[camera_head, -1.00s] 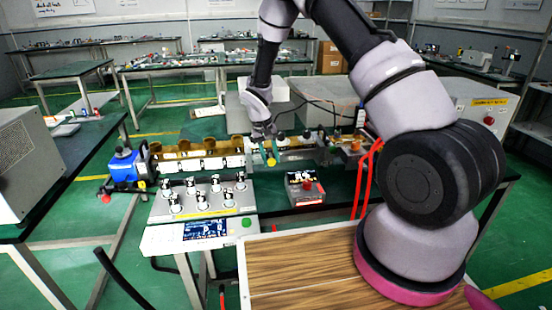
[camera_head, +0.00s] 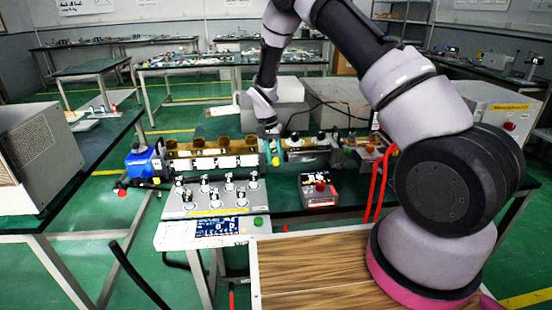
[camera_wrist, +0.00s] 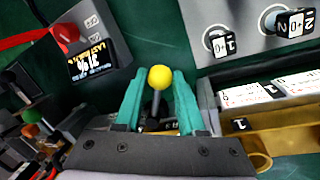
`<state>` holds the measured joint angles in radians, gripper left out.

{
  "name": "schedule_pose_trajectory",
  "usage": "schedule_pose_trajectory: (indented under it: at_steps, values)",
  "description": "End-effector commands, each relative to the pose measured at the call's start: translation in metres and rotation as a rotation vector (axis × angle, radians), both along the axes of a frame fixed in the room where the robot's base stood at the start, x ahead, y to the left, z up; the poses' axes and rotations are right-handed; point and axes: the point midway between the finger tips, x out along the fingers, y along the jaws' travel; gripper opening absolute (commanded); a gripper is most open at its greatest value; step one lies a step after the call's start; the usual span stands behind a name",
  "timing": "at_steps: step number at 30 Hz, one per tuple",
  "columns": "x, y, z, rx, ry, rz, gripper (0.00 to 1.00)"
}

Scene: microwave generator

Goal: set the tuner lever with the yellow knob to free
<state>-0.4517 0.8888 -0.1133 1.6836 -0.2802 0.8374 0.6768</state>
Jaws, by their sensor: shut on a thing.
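The yellow knob (camera_wrist: 159,77) tops a dark lever (camera_wrist: 155,105) in the middle of the wrist view. My gripper (camera_wrist: 157,88) has its two green fingers on either side of the knob and lever, shut on them. In the head view my gripper (camera_head: 273,146) points down at the bench, with the yellow knob (camera_head: 275,161) at its tips, just right of the brass waveguide row (camera_head: 210,147). The lever's base is partly hidden by the gripper, and no marking for its positions is readable.
A meter box with a red knob (camera_head: 320,187) stands right of the lever. The panel with several black-and-white knobs (camera_head: 215,198) is in front, left. A blue pump (camera_head: 146,163) is at the far left. Red hoses (camera_head: 380,185) rise at the right.

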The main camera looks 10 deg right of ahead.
Motion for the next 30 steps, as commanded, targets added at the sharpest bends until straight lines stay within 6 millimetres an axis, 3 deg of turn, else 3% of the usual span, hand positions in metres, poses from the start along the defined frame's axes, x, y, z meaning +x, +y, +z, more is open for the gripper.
schedule_pose_trajectory:
  at_steps: [7, 8, 10, 22, 30]
  values:
    - [0.000, 0.001, 0.000, 0.003, -0.002, -0.001, 0.00]
    - [0.000, 0.001, 0.000, 0.003, -0.002, -0.001, 0.43]
    - [0.000, 0.002, 0.000, 0.003, -0.002, -0.001, 0.69]
    - [0.001, 0.002, 0.006, 0.002, -0.002, 0.000, 0.69]
    - [0.006, 0.011, 0.053, 0.004, -0.006, 0.000, 0.69]
